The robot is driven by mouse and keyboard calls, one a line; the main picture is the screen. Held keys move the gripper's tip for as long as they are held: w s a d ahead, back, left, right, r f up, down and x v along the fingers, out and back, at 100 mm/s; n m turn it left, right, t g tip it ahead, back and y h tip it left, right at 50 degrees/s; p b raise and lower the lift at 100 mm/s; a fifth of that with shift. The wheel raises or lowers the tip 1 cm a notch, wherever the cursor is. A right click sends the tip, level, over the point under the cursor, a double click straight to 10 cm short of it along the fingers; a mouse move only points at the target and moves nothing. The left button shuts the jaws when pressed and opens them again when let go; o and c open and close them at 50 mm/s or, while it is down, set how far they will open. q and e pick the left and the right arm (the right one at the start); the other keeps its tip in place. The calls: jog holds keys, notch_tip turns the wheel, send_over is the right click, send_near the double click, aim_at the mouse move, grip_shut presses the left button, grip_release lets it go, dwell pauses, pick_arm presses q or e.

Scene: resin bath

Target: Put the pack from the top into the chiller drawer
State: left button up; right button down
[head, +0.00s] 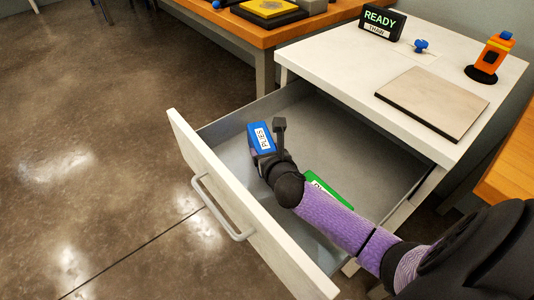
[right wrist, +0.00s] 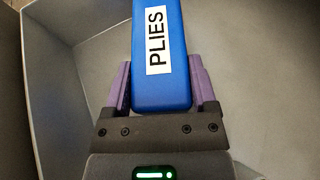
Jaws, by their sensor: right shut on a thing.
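A blue pack (head: 262,139) labelled "PLIES" is in my right gripper (head: 267,150), over the open chiller drawer (head: 182,138). In the right wrist view the blue pack (right wrist: 160,60) sits between the two purple fingers of my right gripper (right wrist: 161,88), which is shut on it. Grey drawer walls and floor show around it there. I cannot tell whether the pack touches the drawer floor. A green pack (head: 327,189) lies in the drawer, partly hidden by my right arm. My left gripper is not in view.
The white cabinet top (head: 345,62) carries a "READY" sign (head: 382,21), a blue knob (head: 421,46), a flat beige panel (head: 432,103) and an orange bottle-like object (head: 489,57). The drawer has a front handle (head: 222,208). The drawer's far part is bare.

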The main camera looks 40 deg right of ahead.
jog(key=shift+r, duration=0.1)
jog(key=shift+c, duration=0.7)
grip_release()
jog(key=shift+o, duration=0.7)
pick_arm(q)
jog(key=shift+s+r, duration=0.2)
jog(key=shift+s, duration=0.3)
pick_arm(e)
jog(key=shift+s+a+r+p, duration=0.1)
jog(key=shift+s+r+p, duration=0.15)
jog(key=shift+p, duration=0.1)
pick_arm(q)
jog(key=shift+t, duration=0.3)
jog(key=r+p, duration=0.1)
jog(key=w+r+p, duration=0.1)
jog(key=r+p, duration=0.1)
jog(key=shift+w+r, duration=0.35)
pick_arm(e)
jog(key=v, duration=0.7)
jog(key=shift+f, duration=0.1)
